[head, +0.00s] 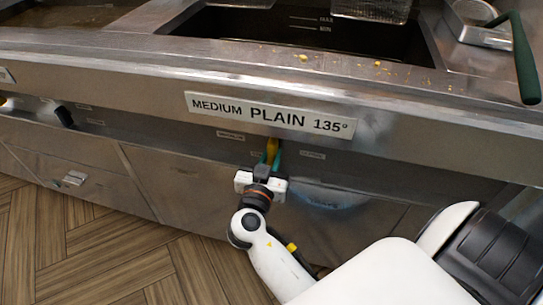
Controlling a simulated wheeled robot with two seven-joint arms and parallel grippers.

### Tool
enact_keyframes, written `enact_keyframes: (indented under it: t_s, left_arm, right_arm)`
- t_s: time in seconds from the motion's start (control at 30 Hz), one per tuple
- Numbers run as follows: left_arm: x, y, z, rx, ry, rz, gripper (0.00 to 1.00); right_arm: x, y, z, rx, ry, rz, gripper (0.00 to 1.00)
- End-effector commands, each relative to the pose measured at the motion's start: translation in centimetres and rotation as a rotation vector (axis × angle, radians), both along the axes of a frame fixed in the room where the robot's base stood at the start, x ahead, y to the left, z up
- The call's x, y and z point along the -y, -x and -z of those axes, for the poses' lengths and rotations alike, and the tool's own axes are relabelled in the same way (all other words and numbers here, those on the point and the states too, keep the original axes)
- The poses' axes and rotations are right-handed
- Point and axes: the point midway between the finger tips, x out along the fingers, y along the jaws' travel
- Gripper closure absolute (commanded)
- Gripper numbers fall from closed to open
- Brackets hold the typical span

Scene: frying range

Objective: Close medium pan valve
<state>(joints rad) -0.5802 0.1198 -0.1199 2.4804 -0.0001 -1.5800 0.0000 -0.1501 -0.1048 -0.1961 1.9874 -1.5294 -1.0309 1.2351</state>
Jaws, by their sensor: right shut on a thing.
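A yellow valve handle (272,146) sits on the front panel below the "MEDIUM PLAIN 135°" sign (270,116). My right gripper (270,160) is shut on this handle, with its teal fingertips around it. The fingers hide the lower part of the handle. The medium pan (300,26) is the dark fryer vat above and behind the sign. My left gripper is not in view.
A black handle (64,116) sticks out of the panel at the left. Yellow crumbs lie on the steel rim. Wooden floor is clear at lower left.

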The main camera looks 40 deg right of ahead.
Motion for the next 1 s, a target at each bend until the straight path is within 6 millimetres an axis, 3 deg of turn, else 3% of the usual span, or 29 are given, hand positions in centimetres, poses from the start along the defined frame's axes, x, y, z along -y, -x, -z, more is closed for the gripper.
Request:
enact_keyframes:
  t_s: [0.37, 0.77, 1.0]
  left_arm:
    - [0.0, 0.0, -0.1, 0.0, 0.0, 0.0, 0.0]
    - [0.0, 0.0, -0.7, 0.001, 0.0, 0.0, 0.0]
    - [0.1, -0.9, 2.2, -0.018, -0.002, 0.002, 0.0]
  right_arm:
    - [0.0, 0.0, 0.0, -0.052, 0.044, 0.0, 1.0]
    - [0.0, -0.1, -0.1, -0.291, 0.25, 0.0, 1.0]
    - [0.0, -0.1, -0.2, -0.466, 0.401, 0.0, 1.0]
